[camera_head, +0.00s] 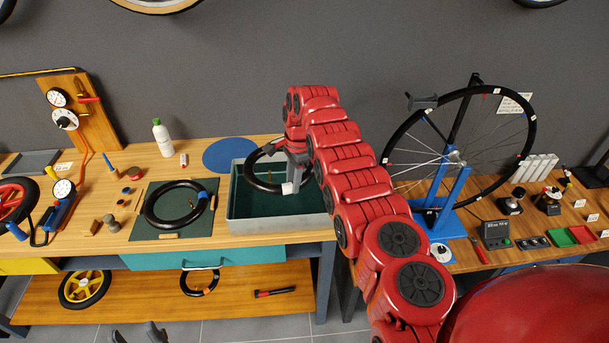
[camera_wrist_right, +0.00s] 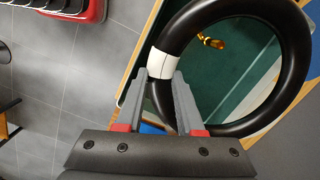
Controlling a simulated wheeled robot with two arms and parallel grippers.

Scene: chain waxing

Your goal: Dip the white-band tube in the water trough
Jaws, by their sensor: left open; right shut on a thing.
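The white-band tube, a black ring (camera_head: 253,180), is held over the water trough (camera_head: 283,225), a grey-rimmed box with a dark green inside. Whether the tube touches the water cannot be told. My right gripper (camera_head: 293,172) is shut on the tube at its white band (camera_wrist_right: 162,64). In the right wrist view the fingers (camera_wrist_right: 160,88) of this gripper are at the band, and a brass-coloured piece (camera_wrist_right: 210,42) shows inside the ring. My left gripper (camera_head: 138,335) is open and empty at the bottom edge, in front of the bench.
A blue-band tube (camera_head: 150,210) lies on a green mat (camera_head: 143,232) left of the trough. A blue disc (camera_head: 230,153) and a white bottle (camera_head: 161,138) are behind. A wheel on a blue stand (camera_head: 447,210) is at right. My right arm hides part of the bench.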

